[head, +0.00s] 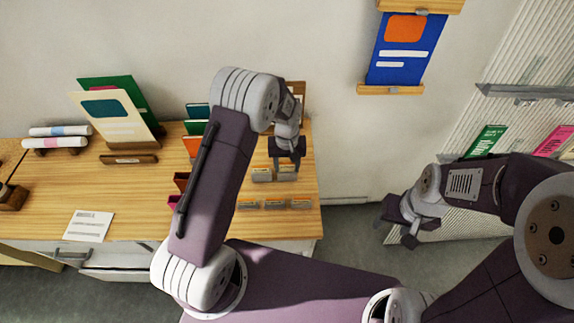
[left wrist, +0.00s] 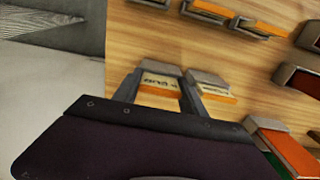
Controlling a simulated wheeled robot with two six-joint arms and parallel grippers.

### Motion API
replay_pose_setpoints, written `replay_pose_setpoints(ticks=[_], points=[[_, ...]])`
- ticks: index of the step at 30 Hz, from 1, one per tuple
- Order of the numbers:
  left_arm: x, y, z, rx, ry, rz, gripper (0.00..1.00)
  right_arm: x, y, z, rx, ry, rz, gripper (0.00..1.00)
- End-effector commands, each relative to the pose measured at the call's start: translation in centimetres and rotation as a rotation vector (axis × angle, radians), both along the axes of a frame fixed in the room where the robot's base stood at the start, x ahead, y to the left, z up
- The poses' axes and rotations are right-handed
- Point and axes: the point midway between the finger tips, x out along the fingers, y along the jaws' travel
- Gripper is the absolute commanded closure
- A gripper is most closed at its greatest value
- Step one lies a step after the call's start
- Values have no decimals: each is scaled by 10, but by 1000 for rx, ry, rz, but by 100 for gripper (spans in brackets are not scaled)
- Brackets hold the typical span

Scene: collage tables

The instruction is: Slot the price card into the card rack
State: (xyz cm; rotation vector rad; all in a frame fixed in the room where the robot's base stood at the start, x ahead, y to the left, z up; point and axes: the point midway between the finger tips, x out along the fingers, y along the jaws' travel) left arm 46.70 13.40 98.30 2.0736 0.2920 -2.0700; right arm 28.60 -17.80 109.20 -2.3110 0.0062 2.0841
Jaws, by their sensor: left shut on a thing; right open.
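My left gripper (head: 287,160) reaches down over the right end of the wooden table. In the left wrist view its two fingers (left wrist: 158,92) stand on either side of a small price card (left wrist: 158,87), pale with dark print and an orange band, and are shut on it. The card is right against a grey block (left wrist: 160,68) of the card rack; I cannot tell whether it sits in the slot. A similar card (left wrist: 214,88) stands in a block beside it. A front row of cards (head: 275,204) lies nearer me. My right gripper (head: 405,222) is open and empty, off the table.
Green, teal and orange items (head: 194,128) stand left of my left arm. A cream card (head: 115,118) and a green one stand at the back left, near rolled papers (head: 58,138). A white sheet (head: 89,225) lies at the front. A blue poster (head: 403,50) hangs on the wall.

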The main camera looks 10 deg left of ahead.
Motion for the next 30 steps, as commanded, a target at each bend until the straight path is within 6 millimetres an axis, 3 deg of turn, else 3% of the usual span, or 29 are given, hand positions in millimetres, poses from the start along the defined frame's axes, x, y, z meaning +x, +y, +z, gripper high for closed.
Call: replay_pose_setpoints(ticks=[8,9,11,18,21,30], points=[[0,0,-3,0,1,0,88,0,0,-2,0,0,0,48],[0,0,-3,0,1,0,43,0,0,-2,0,0,0,48],[-1,0,-3,0,1,0,26,0,0,-2,0,0,0,48],[0,0,-3,0,1,0,26,0,0,-2,0,0,0,48],[0,0,-3,1,1,0,7,0,0,-2,0,0,0,48],[0,1,-2,2,2,-1,7,0,0,-1,0,0,0,48]])
